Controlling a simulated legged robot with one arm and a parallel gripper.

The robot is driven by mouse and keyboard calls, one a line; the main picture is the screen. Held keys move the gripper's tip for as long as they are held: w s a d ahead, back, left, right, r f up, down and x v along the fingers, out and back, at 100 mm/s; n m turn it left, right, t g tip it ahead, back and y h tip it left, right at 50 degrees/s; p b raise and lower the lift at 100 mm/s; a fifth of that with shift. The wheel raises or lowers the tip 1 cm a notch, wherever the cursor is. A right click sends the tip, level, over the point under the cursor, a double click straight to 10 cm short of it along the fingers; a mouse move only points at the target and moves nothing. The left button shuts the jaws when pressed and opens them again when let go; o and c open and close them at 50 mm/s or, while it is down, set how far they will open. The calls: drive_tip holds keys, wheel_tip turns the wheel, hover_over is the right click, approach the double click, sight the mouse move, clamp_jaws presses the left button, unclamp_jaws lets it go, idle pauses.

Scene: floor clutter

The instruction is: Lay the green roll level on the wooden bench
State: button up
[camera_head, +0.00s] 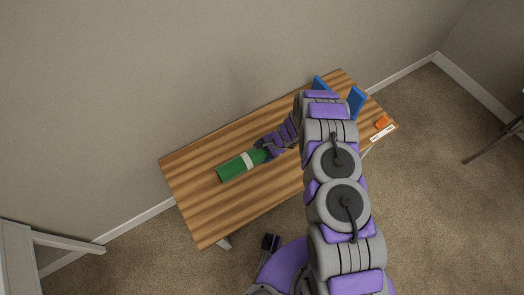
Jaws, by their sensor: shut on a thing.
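The green roll (231,171) has a pale band around it. It shows over the left-middle part of the wooden bench (205,215), slanting up to the right. My gripper (267,150) is shut on its right end, coming from the right. I cannot tell whether the roll touches the bench top or is held just above it. The roll's far right end is hidden by my gripper.
Two blue upright pieces (356,102) stand at the bench's far right end, partly behind my arm. A small orange thing (381,122) and a white strip (382,133) lie near the right edge. The bench's left end is bare. A wall runs behind.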

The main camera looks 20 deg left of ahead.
drive_tip(key=shift+a+f, duration=0.2)
drive_tip(key=shift+a, duration=0.05)
drive_tip(key=o, duration=1)
drive_tip(key=shift+a+f, duration=0.2)
drive_tip(key=shift+a, duration=0.6)
drive_tip(key=shift+o, duration=0.9)
drive_tip(key=shift+a+f, duration=0.1)
drive_tip(key=shift+a, duration=0.1)
drive_tip(key=shift+d+r, duration=0.3)
drive_tip(key=shift+d, duration=0.65)
drive_tip(key=shift+a+r, duration=0.45)
drive_tip(key=shift+a, duration=0.4)
drive_tip(key=shift+v, duration=1.05)
drive_tip(key=shift+s+a+r+p, duration=0.15)
drive_tip(key=shift+a+r+p, duration=0.2)
drive_tip(key=shift+r+p, duration=0.1)
drive_tip(key=shift+v, duration=0.85)
drive_tip(key=shift+a+r+p, duration=0.35)
drive_tip(key=shift+r, duration=0.3)
drive_tip(key=shift+v, duration=0.85)
drive_tip(key=shift+s+a+r+p, duration=0.15)
drive_tip(key=shift+r+p, duration=0.1)
drive_tip(key=shift+r, duration=0.2)
drive_tip(key=shift+a+r+p, duration=0.1)
drive_tip(key=shift+r+p, duration=0.15)
drive_tip(key=shift+r, duration=0.25)
